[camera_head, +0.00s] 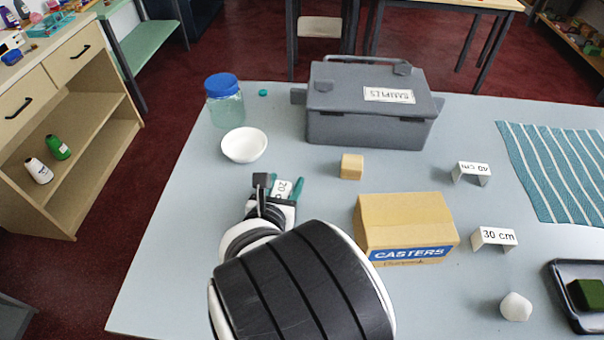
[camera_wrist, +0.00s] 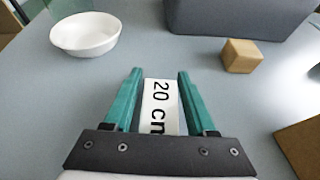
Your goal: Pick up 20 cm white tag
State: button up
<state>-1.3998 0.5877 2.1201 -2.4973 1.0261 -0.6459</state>
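The white tag (camera_wrist: 160,105) reads "20 cm" in the wrist view and lies between the two teal fingers of my gripper (camera_wrist: 158,88). A narrow gap shows on each side of the tag, so the fingers are open around it and do not visibly touch it. In the head view the tag (camera_head: 283,188) shows partly between the fingers of my gripper (camera_head: 281,187), its lower part hidden by the gripper. Two similar white tags stand to the right, one marked "30 cm" (camera_head: 494,237) and one marked "40 cm" (camera_head: 471,171).
A white bowl (camera_head: 244,145) and a blue-lidded jar (camera_head: 224,100) stand behind on the left. A grey case (camera_head: 345,128) is at the back. A wooden block (camera_head: 352,167) and a casters box (camera_head: 405,225) stand to the right of my gripper. The counter's left front is clear.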

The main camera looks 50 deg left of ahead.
grip_shut()
